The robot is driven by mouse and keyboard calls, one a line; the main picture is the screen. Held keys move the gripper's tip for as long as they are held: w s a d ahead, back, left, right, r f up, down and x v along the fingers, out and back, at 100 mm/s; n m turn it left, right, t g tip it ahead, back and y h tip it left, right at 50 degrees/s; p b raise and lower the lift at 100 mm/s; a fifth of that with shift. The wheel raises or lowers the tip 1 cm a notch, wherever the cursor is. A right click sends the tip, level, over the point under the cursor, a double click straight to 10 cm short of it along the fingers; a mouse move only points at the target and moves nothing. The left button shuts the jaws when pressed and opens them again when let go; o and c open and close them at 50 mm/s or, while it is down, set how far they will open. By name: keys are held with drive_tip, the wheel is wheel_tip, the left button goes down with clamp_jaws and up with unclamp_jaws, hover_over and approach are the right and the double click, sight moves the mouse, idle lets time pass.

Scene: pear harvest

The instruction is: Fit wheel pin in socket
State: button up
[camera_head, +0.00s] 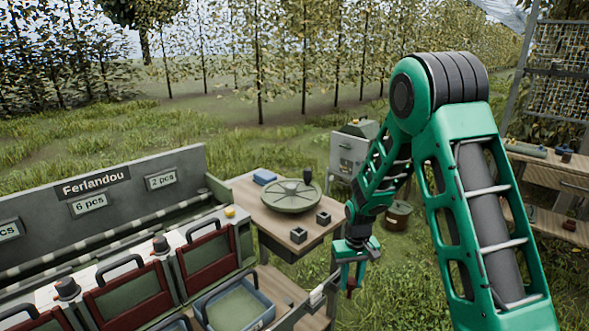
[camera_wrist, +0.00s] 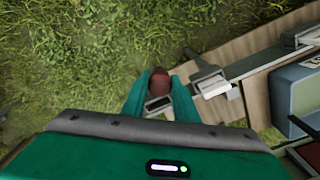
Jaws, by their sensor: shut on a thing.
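My gripper (camera_head: 350,288) hangs low beside the front right end of the wooden bench, with its jaws pointing down. It is shut on a small red-brown piece, probably the wheel pin, seen at the fingertips in the wrist view (camera_wrist: 158,83). Its lower part is hidden by the fingers. A round green spoked wheel (camera_head: 290,196) lies flat on the wooden table. I cannot tell which opening is the socket.
A grey metal clamp-like fitting (camera_wrist: 208,82) lies on the plank right of the fingers. Blue crates (camera_head: 236,305) and red-fronted bins (camera_head: 208,255) stand left. A grey cabinet (camera_head: 350,155) stands behind the arm, shelves (camera_head: 560,190) at right. Grass lies below the gripper.

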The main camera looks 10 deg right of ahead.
drive_tip(key=shift+w+a, duration=0.1)
drive_tip(key=shift+w, duration=0.25)
drive_tip(key=shift+w+d, duration=0.15)
drive_tip(key=shift+d, duration=0.25)
drive_tip(key=shift+a, duration=0.1)
